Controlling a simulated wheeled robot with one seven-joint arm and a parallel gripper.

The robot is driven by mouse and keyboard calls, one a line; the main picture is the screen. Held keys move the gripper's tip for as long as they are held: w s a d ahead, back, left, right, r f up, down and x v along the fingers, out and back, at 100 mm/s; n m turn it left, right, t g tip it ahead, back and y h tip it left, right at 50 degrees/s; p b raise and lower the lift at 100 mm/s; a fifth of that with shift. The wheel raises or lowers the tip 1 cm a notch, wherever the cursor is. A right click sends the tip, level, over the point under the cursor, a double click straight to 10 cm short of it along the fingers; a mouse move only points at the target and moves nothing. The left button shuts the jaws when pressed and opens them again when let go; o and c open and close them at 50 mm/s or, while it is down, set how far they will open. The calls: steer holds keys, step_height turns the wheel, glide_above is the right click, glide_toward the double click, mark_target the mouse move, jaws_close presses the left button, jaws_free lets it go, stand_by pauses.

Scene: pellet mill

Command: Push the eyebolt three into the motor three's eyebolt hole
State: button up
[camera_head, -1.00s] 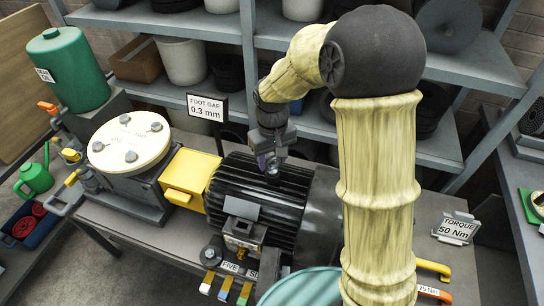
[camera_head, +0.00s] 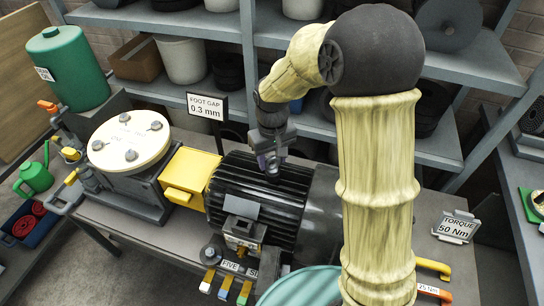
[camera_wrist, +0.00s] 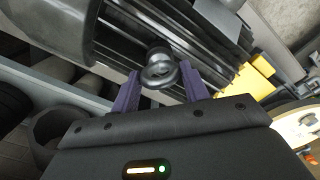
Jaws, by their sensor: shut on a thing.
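The motor (camera_head: 262,197) is a large black finned cylinder on the bench, joined to a yellow guard on its left. My gripper (camera_head: 271,172) is directly above the top of the motor, pointing down. In the wrist view its two purple fingers (camera_wrist: 158,88) are shut on the eyebolt (camera_wrist: 158,70), a dark grey ring with a collar. The eyebolt sits at or just over the motor's fins (camera_wrist: 190,30). The hole and the eyebolt's shank are hidden, so I cannot tell how deep it is. In the head view the eyebolt is mostly hidden by the fingers.
The yellow guard (camera_head: 188,178) and a round cream-topped machine (camera_head: 130,142) stand left of the motor. A "FOOT GAP 0.3 mm" sign (camera_head: 207,106) stands behind. A terminal box (camera_head: 243,234) sticks out at the motor's front. Shelves (camera_head: 300,40) fill the back.

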stand_by(0.4)
steer(key=o, duration=1.9)
steer(key=shift+o, duration=0.2)
steer(key=shift+r+p, duration=2.9)
steer(key=shift+r, duration=0.6)
